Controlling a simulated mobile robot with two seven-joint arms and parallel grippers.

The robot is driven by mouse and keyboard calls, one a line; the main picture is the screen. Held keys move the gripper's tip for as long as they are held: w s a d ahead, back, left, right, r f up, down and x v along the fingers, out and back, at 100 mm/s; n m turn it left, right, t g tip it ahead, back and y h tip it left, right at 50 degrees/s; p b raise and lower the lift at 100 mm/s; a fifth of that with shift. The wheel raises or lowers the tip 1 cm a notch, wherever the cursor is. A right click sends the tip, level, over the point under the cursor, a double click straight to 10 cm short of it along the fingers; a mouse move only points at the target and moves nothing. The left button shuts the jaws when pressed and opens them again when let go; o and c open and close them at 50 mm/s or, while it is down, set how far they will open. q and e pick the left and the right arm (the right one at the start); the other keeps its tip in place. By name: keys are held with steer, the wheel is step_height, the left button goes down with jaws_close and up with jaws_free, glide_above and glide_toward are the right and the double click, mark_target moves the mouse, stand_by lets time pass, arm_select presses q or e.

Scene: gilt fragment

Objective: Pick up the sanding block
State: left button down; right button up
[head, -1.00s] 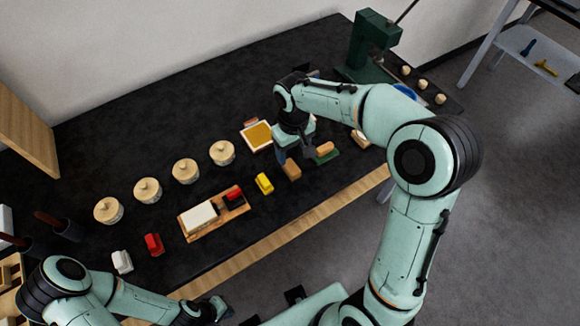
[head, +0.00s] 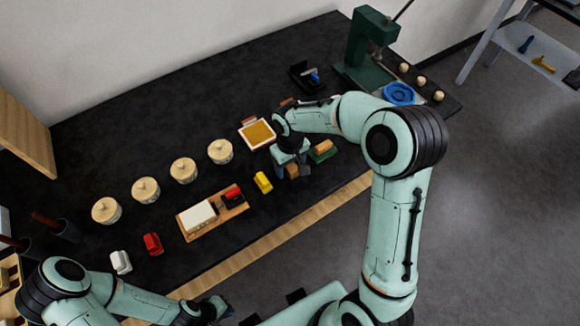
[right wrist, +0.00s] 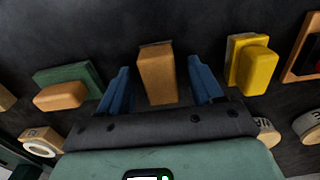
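A tan wooden block with a dark grey edge, which looks like the sanding block (right wrist: 157,76), lies on the black bench. In the right wrist view it sits between the blue fingers of my right gripper (right wrist: 158,88), with a gap on each side. The right gripper is open. In the head view this gripper (head: 291,168) is low over the block (head: 292,172), partly hiding it. My left gripper (head: 218,308) is near the bench's front edge, away from the block; its fingers are too small to read.
A tan piece on a green block (right wrist: 64,86) lies left of the sanding block in the right wrist view. A yellow block (right wrist: 252,66) lies to its right. A framed yellow pad (head: 257,134) and a wooden tray (head: 237,212) are nearby on the bench.

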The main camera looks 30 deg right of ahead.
steer(key=c, duration=0.9)
step_height(320, 180, up, 10)
steer(key=shift+r+p, duration=0.1)
steer(key=shift+p, duration=0.2)
steer(key=o, duration=0.4)
steer(key=shift+c, duration=1.5)
